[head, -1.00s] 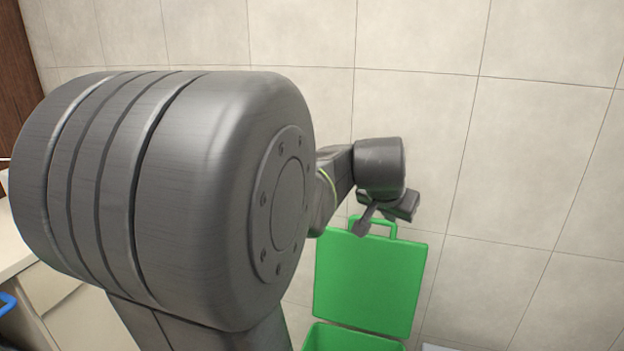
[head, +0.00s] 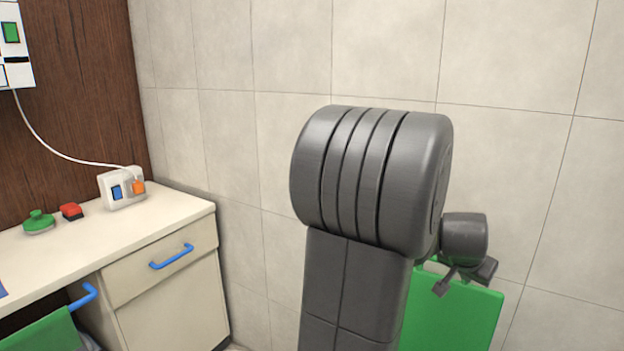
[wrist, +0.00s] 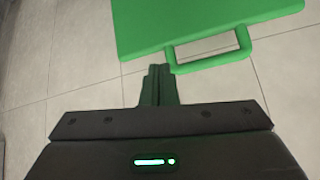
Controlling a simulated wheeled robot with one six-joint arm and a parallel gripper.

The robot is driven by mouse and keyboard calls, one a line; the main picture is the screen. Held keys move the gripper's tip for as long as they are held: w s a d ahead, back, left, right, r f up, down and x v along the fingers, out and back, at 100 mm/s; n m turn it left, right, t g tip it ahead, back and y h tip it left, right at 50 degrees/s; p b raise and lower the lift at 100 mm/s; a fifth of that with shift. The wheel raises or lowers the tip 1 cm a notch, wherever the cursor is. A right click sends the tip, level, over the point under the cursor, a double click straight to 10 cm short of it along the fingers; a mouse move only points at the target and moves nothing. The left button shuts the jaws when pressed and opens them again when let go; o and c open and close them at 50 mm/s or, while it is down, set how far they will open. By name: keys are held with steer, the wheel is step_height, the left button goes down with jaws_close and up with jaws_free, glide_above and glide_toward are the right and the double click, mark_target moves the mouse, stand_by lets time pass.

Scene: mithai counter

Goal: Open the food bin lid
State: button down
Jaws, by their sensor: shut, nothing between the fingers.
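The green food bin lid (head: 455,315) stands raised in front of the tiled wall in the head view, its lower part cut off by the frame. The bin's body is out of view. In the wrist view the lid (wrist: 190,20) fills the top, with its loop handle (wrist: 212,62) toward me. My gripper (head: 440,289) is shut and empty by the lid's top edge. In the wrist view its closed fingertips (wrist: 158,70) are beside the left end of the handle; I cannot tell whether they touch it.
A cream counter (head: 110,238) with blue-handled drawers stands at the left. It bears a green knob-like object (head: 38,221), a red button (head: 71,211) and a socket box (head: 121,188) with a white cable. Another green panel (head: 45,333) shows at bottom left. The tiled wall (head: 540,120) is close behind the lid.

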steer(key=shift+x, duration=1.65)
steer(key=shift+r, duration=0.2)
steer(key=v, duration=1.4)
steer(key=w+r+p+x, duration=0.1)
steer(key=x, duration=0.7)
steer(key=w+d+r+p+x, duration=0.1)
steer(key=x, duration=0.8)
steer(key=shift+w+p, duration=0.35)
steer(key=shift+p, duration=0.05)
